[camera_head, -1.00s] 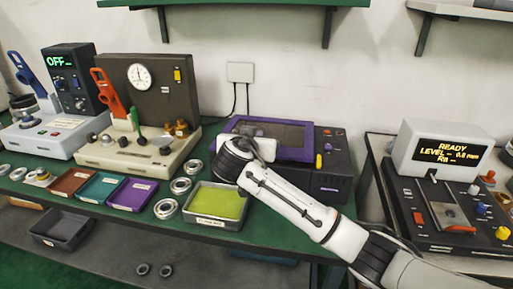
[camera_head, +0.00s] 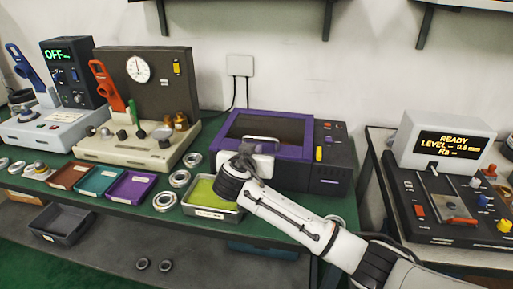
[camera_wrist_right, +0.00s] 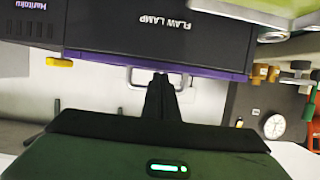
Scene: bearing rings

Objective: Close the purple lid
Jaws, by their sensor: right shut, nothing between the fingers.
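The purple lid (camera_head: 309,140) is a purple frame around a dark window on the black box (camera_head: 330,178) at the back of the green bench. I cannot tell if it lies flush or is slightly raised. A pale handle (camera_head: 263,139) shows at its front. My right gripper (camera_head: 246,150) is in front of the lid's lower left part and hides some of it. In the right wrist view the shut, empty fingers (camera_wrist_right: 160,88) are just below the lid's purple edge (camera_wrist_right: 160,63) in the picture; contact is unclear. My left gripper is not in view.
A tray with a yellow-green pad (camera_head: 203,190) stands under my right wrist. Metal rings (camera_head: 165,201) and small coloured trays (camera_head: 131,188) lie to the left. A dial gauge station (camera_head: 150,90) stands behind them. A roughness tester (camera_head: 445,180) stands on the right bench.

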